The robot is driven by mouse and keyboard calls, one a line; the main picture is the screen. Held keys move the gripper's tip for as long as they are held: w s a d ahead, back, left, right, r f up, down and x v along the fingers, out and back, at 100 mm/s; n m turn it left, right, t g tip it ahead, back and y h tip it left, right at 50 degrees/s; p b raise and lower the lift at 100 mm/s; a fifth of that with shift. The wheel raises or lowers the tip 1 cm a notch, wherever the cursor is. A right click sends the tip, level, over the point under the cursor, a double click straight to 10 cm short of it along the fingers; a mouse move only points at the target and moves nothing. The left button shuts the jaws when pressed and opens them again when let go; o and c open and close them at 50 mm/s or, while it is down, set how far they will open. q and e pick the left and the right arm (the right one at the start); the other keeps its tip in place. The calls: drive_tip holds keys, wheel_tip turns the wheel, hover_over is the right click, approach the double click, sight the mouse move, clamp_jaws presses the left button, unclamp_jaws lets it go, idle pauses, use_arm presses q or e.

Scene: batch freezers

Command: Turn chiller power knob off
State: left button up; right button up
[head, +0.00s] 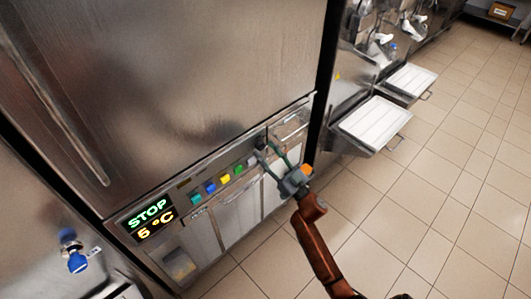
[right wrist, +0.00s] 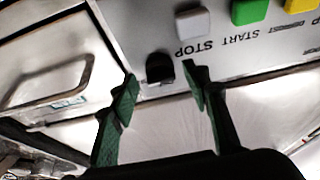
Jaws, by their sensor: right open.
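The black power knob (right wrist: 160,67) sits on the chiller's light control panel in the right wrist view, next to the white STOP button (right wrist: 193,23). In the head view the knob (head: 261,141) is small and partly hidden at the right end of the button row. My right gripper (right wrist: 160,77) is open, its two green fingers on either side of the knob, with the tips close to the panel. Whether they touch the knob I cannot tell. In the head view the right gripper (head: 266,153) reaches the panel from the lower right. The chiller display (head: 151,219) reads STOP and 5 °C. My left gripper is not in view.
Green (right wrist: 250,11) and yellow (right wrist: 299,5) buttons lie along the panel beside the white one. A metal handle (right wrist: 84,75) stands out to the left. White trays (head: 375,125) jut out at the right. The tiled floor (head: 450,180) is open.

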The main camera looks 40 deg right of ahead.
drive_tip(key=shift+c, duration=0.2)
drive_tip(key=c, duration=1.1)
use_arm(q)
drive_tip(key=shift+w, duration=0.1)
use_arm(e)
drive_tip(key=shift+d+n, duration=0.1)
drive_tip(key=shift+n, duration=0.3)
drive_tip(key=n+g+y+p, duration=0.2)
drive_tip(key=n, duration=0.4)
drive_tip(key=n+g+y+p, duration=0.2)
drive_tip(key=n, duration=0.5)
drive_tip(key=d+r+n+g+y+p, duration=0.1)
drive_tip(key=n+g+y+p, duration=0.1)
drive_tip(key=n, duration=0.5)
drive_tip(key=shift+p, duration=0.35)
use_arm(q)
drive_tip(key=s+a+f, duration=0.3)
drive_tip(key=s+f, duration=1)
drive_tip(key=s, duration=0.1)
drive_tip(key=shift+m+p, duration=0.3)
drive_tip(key=shift+p, duration=0.15)
use_arm(e)
drive_tip(key=shift+f+n+g, duration=0.1)
drive_tip(key=shift+n+g, duration=0.3)
drive_tip(key=shift+n, duration=0.5)
